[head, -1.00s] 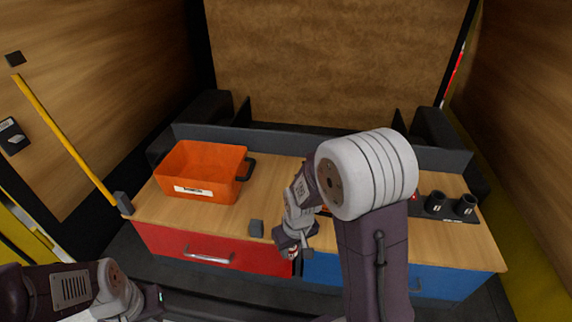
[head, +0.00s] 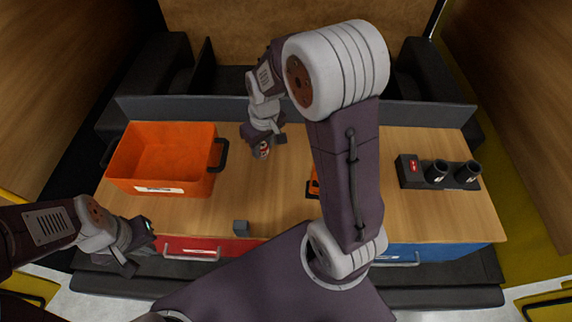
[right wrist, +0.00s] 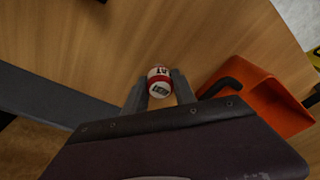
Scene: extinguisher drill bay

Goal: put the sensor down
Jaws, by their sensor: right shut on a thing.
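The sensor, a small red and white cylinder (head: 263,150), is between the fingers of my right gripper (head: 264,147). In the right wrist view the sensor (right wrist: 159,80) shows its white, lettered end between the two grey fingers, which are shut on it. The gripper is over the back part of the wooden counter top (head: 270,195), right of the orange bin. I cannot tell whether the sensor touches the wood. My left gripper (head: 132,255) is low at the left, in front of the counter by the red drawer; its jaw opening is unclear.
The orange bin (head: 128,177) with a black handle stands on the left. An orange item (head: 313,184) is partly hidden by my right arm. A dark holder with two cups (head: 412,178) is at the right.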

